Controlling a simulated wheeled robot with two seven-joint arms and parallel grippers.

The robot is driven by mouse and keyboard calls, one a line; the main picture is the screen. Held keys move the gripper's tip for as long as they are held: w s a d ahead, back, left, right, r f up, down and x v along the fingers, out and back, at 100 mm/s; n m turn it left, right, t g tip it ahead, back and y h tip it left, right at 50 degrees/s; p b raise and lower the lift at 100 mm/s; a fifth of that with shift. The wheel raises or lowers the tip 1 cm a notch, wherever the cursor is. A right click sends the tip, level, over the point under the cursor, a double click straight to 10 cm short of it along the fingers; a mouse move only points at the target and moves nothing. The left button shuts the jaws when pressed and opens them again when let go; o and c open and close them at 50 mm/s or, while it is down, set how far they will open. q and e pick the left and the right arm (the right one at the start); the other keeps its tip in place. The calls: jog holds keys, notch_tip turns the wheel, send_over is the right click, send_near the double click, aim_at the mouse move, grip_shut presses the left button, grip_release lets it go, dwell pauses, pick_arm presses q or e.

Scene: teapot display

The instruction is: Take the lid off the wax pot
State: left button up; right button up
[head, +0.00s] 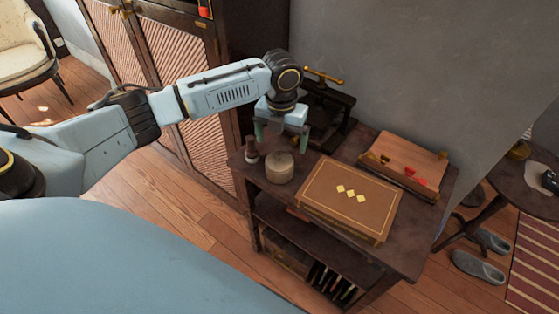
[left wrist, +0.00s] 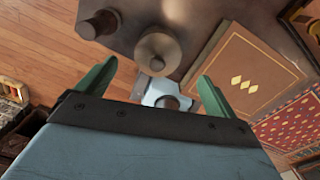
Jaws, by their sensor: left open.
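The wax pot (head: 279,168) is a small round beige pot near the front left of the dark wooden table. Its round lid shows from above in the left wrist view (left wrist: 158,51), with a small knob in the middle. My left gripper (head: 281,134) is open and points down above and just behind the pot. In the left wrist view its two green fingers (left wrist: 155,82) are spread, with the pot beyond the tips and nothing between them. The lid sits on the pot. My right gripper is not in view.
A dark-handled stamp (head: 251,150) stands close left of the pot. A brown box with gold diamonds (head: 349,198) lies to its right. A dark press (head: 325,108) stands behind, and a sloped writing box (head: 404,163) is at the back right. A cabinet (head: 185,70) is at the left.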

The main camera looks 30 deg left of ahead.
aim_at(279, 153)
pick_arm(q)
jog(key=f, duration=0.3)
jog(key=f+b, duration=0.1)
jog(key=f, duration=0.1)
jog(key=shift+s+f, duration=0.2)
jog(key=shift+s, duration=0.1)
jog(key=shift+a+r, duration=0.1)
jog(key=c, duration=1)
